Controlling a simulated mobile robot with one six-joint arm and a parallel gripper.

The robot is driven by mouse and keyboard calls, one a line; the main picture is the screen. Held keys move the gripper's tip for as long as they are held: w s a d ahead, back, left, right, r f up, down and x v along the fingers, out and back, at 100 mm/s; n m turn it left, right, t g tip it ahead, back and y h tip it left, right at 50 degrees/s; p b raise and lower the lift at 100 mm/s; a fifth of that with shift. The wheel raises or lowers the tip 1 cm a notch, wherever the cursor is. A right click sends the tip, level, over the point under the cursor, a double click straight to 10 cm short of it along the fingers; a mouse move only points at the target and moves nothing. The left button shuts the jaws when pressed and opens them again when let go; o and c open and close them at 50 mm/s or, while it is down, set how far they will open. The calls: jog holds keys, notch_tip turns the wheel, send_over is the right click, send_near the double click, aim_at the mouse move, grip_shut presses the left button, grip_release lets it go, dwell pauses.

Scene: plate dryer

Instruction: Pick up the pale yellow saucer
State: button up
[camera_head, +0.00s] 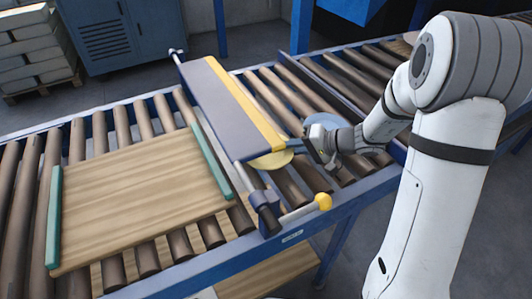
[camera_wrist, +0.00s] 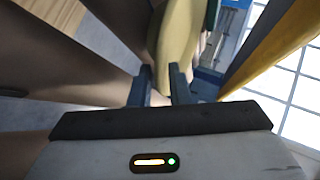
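The pale yellow saucer (camera_head: 271,160) shows at the near end of the grey-blue panel with the yellow stripe (camera_head: 255,105), which hides part of it in the head view. In the wrist view the saucer (camera_wrist: 178,38) is seen steeply from the side, with its lower edge between my fingertips. My gripper (camera_head: 306,150) is at the saucer's right side. In the wrist view my gripper's fingers (camera_wrist: 160,75) are close together, one on each side of the saucer's rim, and the rim fills the gap.
A pale blue disc (camera_head: 326,121) is just behind my gripper. A wooden board with green edges (camera_head: 140,195) lies on the rollers at the left. Rollers (camera_head: 375,62) extend to the right.

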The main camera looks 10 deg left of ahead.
jog(key=shift+c, duration=0.2)
grip_shut()
jog(key=shift+r, duration=0.1)
